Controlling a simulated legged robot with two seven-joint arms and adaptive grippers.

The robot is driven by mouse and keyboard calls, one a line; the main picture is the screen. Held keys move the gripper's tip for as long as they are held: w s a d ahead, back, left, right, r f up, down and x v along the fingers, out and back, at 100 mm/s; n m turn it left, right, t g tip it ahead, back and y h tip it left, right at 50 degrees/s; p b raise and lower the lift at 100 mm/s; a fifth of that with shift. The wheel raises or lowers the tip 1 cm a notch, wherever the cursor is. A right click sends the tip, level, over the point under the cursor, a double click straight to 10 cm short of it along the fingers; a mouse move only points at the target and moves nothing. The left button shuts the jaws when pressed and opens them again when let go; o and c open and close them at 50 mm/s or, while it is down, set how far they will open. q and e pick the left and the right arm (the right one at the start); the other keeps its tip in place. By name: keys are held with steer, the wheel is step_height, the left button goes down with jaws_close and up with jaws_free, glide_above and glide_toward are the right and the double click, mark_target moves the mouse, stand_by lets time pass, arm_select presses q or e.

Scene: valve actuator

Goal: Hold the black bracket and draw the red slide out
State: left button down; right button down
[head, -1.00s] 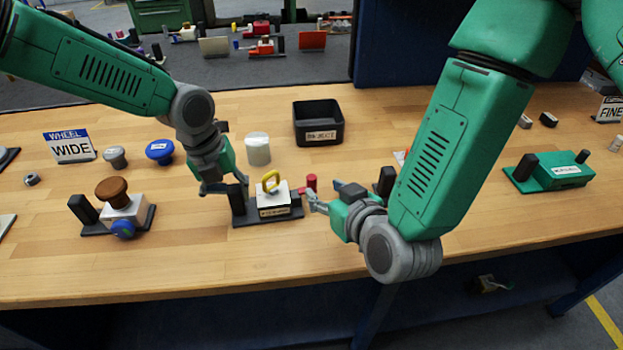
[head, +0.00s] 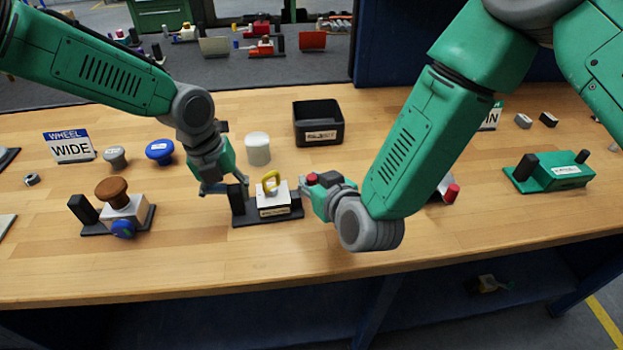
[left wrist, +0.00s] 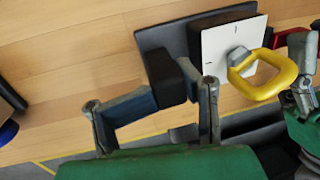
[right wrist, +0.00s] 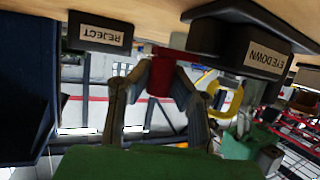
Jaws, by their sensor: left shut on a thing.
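The fixture has a black base with an upright black bracket (head: 237,201) at its left end, a white block (head: 273,198) and a yellow ring (head: 271,181). The yellow ring also shows in the left wrist view (left wrist: 272,84). My left gripper (head: 226,187) is shut on the black bracket, which shows between its fingers in the left wrist view (left wrist: 170,77). The red slide (head: 311,179) sticks out at the fixture's right side. My right gripper (right wrist: 163,84) has a finger on either side of the red slide's round end; whether they grip it is unclear.
A black REJECT bin (head: 318,123) stands behind the fixture. A white cylinder (head: 257,148) and a blue knob (head: 160,151) stand behind my left gripper. A fixture with a brown knob (head: 112,188) is at left, a green one (head: 555,171) at right. The front bench strip is clear.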

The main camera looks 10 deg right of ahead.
arm_select(q)
steer(key=shift+a+f, duration=0.15)
arm_select(e)
steer(key=shift+d, duration=0.65)
steer(key=c, duration=1.4)
jaws_free()
steer(key=shift+s+r, duration=0.1)
steer(key=shift+s, duration=0.2)
steer(key=v, duration=1.1)
steer(key=shift+s+d, duration=0.15)
arm_select(q)
steer(key=c, duration=0.6)
jaws_free()
